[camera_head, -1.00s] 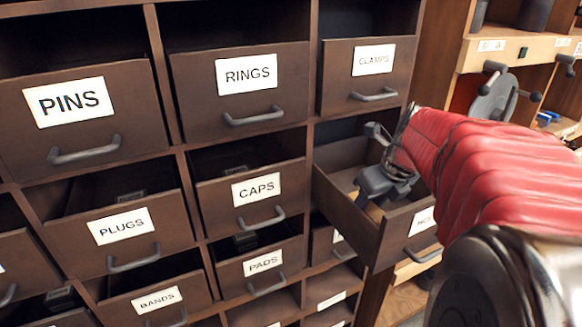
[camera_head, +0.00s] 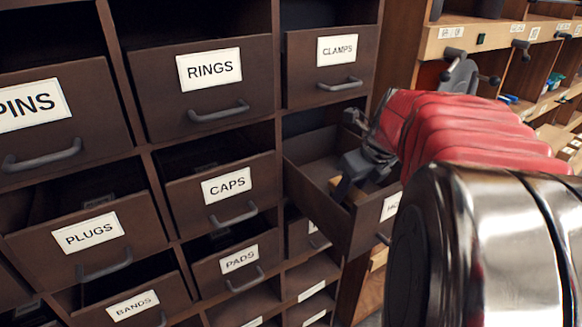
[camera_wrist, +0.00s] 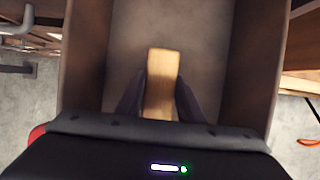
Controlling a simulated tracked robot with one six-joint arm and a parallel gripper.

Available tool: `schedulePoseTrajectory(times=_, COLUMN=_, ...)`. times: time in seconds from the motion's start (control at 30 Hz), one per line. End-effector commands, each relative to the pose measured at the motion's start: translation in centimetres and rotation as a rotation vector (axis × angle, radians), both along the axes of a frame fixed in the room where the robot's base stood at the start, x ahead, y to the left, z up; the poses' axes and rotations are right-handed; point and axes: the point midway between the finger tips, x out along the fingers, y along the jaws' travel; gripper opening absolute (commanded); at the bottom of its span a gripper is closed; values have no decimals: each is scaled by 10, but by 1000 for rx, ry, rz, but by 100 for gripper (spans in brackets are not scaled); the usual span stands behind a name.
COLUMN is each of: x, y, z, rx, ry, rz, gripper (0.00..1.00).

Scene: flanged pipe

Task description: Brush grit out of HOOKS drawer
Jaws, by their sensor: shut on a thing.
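The HOOKS drawer (camera_head: 368,228) is pulled out below the CLAMPS drawer in the head view; its label is mostly hidden by my arm. My gripper (camera_head: 350,180) reaches down into it. In the wrist view my gripper (camera_wrist: 160,98) is shut on a light wooden block-like handle, likely the brush (camera_wrist: 163,72), between its two dark fingers. A small tan piece of the brush (camera_head: 338,186) shows in the head view. The brush's bristles are hidden. The drawer floor (camera_wrist: 205,35) looks grey-brown in the wrist view; I cannot make out separate grit.
Drawers labelled RINGS (camera_head: 215,90), CLAMPS (camera_head: 330,72), CAPS (camera_head: 222,193), PLUGS (camera_head: 90,240) and PADS (camera_head: 235,265) stand to the left and above. The drawer's side walls (camera_wrist: 85,60) flank my gripper closely. A wooden shelf unit (camera_head: 460,42) stands at the right.

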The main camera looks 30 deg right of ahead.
Motion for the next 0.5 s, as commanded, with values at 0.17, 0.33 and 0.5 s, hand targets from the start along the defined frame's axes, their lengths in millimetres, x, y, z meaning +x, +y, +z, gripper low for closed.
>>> schedulePoseTrajectory(times=0.17, x=0, y=-10, z=-1, rx=0, ry=0, rz=0, gripper=3)
schedulePoseTrajectory(times=0.33, x=0, y=-12, z=-1, rx=-1, ry=-1, rz=1, gripper=3)
schedulePoseTrajectory(times=0.5, x=0, y=-12, z=-1, rx=0, ry=0, rz=1, gripper=3)
